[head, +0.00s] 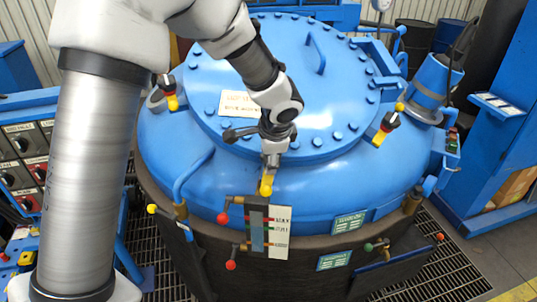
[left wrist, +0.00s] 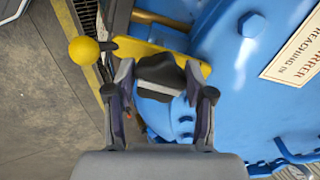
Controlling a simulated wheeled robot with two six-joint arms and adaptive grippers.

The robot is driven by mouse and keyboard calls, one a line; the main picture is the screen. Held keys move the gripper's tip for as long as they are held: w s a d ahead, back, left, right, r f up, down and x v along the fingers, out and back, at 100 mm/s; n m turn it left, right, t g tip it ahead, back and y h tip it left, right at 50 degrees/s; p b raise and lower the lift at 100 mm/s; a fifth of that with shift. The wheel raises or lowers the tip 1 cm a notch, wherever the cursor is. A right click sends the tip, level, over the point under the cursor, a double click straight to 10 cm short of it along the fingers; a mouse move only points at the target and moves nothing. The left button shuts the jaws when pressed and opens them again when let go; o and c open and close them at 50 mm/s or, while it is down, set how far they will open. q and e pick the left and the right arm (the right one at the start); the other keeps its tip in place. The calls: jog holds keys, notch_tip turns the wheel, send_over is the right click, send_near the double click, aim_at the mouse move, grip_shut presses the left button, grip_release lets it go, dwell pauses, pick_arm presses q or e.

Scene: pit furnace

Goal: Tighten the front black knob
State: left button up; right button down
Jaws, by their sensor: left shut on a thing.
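My left gripper (head: 271,156) reaches down to the front clamp at the near edge of the round blue lid (head: 335,95). In the left wrist view, the two fingers of the gripper (left wrist: 160,100) are shut on the front black knob (left wrist: 160,70), one finger on each side. The knob sits over a yellow bar (left wrist: 190,65) with a yellow ball handle (left wrist: 84,50) beside it. In the head view the yellow clamp part (head: 266,185) shows below the gripper; the knob itself is hidden there. My right gripper is out of view.
Other black knobs stand on the left clamp (head: 165,82) and right clamp (head: 391,120). A lid handle (head: 316,54) rises at the back. Valves with red balls (head: 231,265) and a gauge plate (head: 279,233) are below the front clamp. A blue cabinet stands at the right.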

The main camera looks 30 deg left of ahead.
pick_arm(q)
jog(key=shift+s+f, duration=0.15)
jog(key=shift+f, duration=0.15)
jog(key=o, duration=1.2)
jog(key=shift+c, duration=0.2)
jog(key=shift+w+d, duration=0.1)
jog(key=shift+w, duration=0.15)
jog(key=shift+r, duration=0.1)
jog(key=shift+s+r, duration=0.15)
jog(key=shift+r, duration=0.3)
jog(key=v, duration=1.1)
jog(key=shift+d+f, duration=0.1)
